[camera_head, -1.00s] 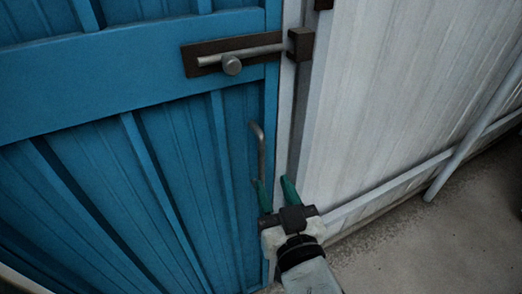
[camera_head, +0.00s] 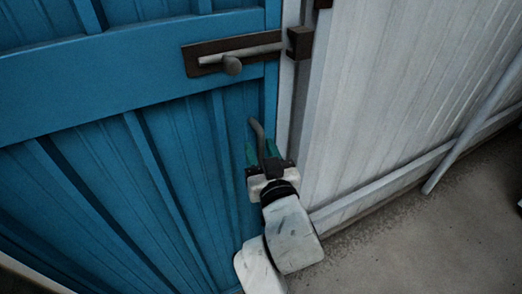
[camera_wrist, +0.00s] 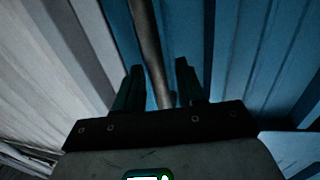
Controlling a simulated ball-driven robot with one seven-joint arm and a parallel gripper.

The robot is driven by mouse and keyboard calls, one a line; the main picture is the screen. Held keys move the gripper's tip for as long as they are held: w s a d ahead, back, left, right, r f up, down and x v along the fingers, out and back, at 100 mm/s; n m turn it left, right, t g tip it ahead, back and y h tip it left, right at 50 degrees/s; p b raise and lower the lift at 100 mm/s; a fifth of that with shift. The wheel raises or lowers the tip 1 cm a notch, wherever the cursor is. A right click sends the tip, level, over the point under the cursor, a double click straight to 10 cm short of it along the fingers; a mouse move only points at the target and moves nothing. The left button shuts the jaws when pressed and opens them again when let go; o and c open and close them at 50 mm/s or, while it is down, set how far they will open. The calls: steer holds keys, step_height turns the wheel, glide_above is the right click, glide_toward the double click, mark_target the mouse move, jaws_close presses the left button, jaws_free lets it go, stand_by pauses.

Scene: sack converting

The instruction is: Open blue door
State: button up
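The blue door (camera_head: 70,80) fills the left of the head view and looks closed against the white frame. A bolt latch (camera_head: 238,50) with a round knob sits high near its right edge. Below it is a metal pull handle (camera_head: 257,128), its lower part hidden behind my gripper. My gripper (camera_head: 261,150) is at the handle, fingers apart. In the wrist view, the handle bar (camera_wrist: 150,50) runs between the two open fingers of my gripper (camera_wrist: 158,85), with gaps on both sides.
A white corrugated wall (camera_head: 400,80) stands right of the door, with a slanted pipe (camera_head: 470,130) along it. A dark bracket (camera_head: 300,43) on the frame is beside the bolt's end. Bare concrete floor (camera_head: 400,235) lies at the lower right.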

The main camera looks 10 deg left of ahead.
jaws_close()
stand_by(0.4)
